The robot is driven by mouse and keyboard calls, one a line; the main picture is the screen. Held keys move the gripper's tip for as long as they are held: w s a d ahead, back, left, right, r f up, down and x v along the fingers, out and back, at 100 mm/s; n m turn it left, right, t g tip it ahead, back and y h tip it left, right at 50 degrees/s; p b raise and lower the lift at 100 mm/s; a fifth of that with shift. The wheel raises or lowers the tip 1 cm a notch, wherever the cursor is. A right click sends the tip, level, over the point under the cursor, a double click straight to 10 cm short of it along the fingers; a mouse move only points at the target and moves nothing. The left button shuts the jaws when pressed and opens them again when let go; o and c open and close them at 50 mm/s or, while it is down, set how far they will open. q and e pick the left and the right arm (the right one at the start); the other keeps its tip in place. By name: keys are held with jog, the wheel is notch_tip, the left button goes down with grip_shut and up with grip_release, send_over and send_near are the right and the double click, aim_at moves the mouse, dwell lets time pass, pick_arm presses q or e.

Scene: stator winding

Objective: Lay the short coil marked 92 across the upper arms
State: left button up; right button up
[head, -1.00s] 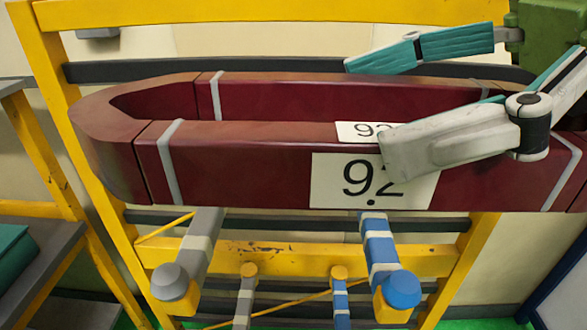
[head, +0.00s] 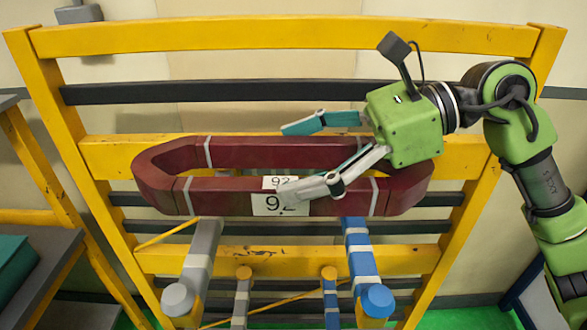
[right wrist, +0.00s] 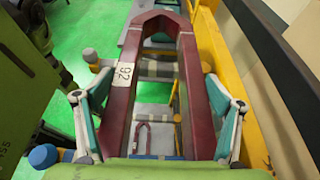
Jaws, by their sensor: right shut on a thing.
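The short coil (head: 225,196) is a dark red long loop with pale bands and white labels reading 92. My right gripper (head: 284,162) is shut on it, one finger along each long side; the right wrist view also shows the coil (right wrist: 118,110) between the fingers. The coil lies level in front of the rack. The grey upper arm (head: 200,245) and the blue upper arm (head: 357,245) stick out toward me, with their rear parts hidden by the coil. I cannot tell whether the coil touches them. My left gripper is not in view.
The yellow rack (head: 300,35) has dark crossbars. A thinner grey lower arm (head: 242,295) and blue lower arm (head: 330,295) stick out between and below the upper pair. A grey shelf (head: 40,262) with a teal object (head: 22,265) stands at the left.

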jog(key=shift+w+a+f+p, duration=0.1)
jog(key=shift+w+f+p, duration=0.1)
jog(key=shift+f+p, duration=0.35)
jog(key=shift+w+a+f+p, duration=0.15)
jog(key=shift+f+p, duration=0.2)
jog(key=shift+f, duration=0.25)
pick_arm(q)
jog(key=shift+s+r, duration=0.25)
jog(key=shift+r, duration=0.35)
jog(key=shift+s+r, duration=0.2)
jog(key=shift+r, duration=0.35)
pick_arm(e)
jog(key=shift+d+f, duration=0.1)
jog(key=shift+f, duration=0.55)
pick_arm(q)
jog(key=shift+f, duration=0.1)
pick_arm(e)
jog(key=shift+f, duration=0.1)
jog(key=shift+f, duration=0.1)
jog(key=o, duration=1.8)
jog(key=shift+s, duration=0.1)
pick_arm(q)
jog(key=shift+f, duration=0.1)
pick_arm(e)
jog(key=shift+o, duration=0.2)
